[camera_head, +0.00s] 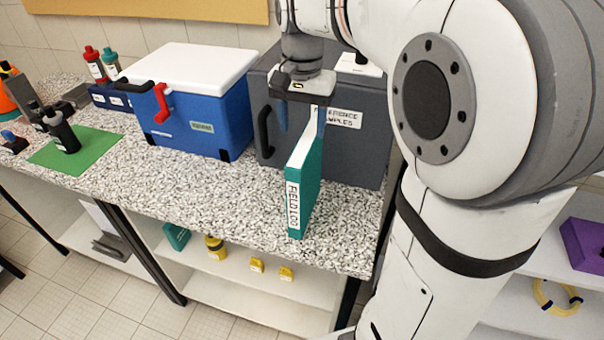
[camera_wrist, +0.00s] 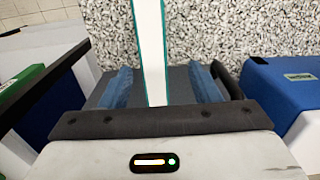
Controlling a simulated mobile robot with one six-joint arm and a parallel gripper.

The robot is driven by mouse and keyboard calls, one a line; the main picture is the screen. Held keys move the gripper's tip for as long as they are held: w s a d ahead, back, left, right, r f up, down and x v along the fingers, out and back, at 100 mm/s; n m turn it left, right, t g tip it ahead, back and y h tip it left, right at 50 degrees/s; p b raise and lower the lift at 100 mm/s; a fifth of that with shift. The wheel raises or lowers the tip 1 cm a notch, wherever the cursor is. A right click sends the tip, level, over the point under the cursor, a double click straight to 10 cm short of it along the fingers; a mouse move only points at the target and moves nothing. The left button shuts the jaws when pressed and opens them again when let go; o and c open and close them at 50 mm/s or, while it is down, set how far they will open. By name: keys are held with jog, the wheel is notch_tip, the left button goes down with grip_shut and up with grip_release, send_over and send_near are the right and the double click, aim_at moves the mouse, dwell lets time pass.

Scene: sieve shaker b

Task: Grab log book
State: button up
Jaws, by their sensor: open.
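The log book is a teal binder (camera_head: 301,190) with a white spine label reading "FIELD LO…". It stands upright on the speckled counter near its front edge. My gripper (camera_head: 303,118) points down above the back end of the binder, with its blue fingers spread apart. In the wrist view the binder's white top edge (camera_wrist: 152,45) with teal sides runs between the two fingers of my gripper (camera_wrist: 162,88). There is a gap on each side. The fingertips' height against the binder is hard to tell.
A grey case (camera_head: 345,150) labelled "…ference samples" stands close behind the binder. A blue cooler (camera_head: 205,120) with a white lid stands to the left. A green mat (camera_head: 85,158) with a dark bottle lies farther left. The speckled counter (camera_head: 220,190) is clear left of the binder.

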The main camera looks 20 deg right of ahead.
aim_at(305, 141)
jog(key=f, duration=0.6)
jog(key=shift+s+d+f+p, duration=0.1)
jog(key=shift+d+p, duration=0.2)
jog(key=shift+p, duration=0.05)
jog(key=shift+c, duration=0.4)
grip_shut()
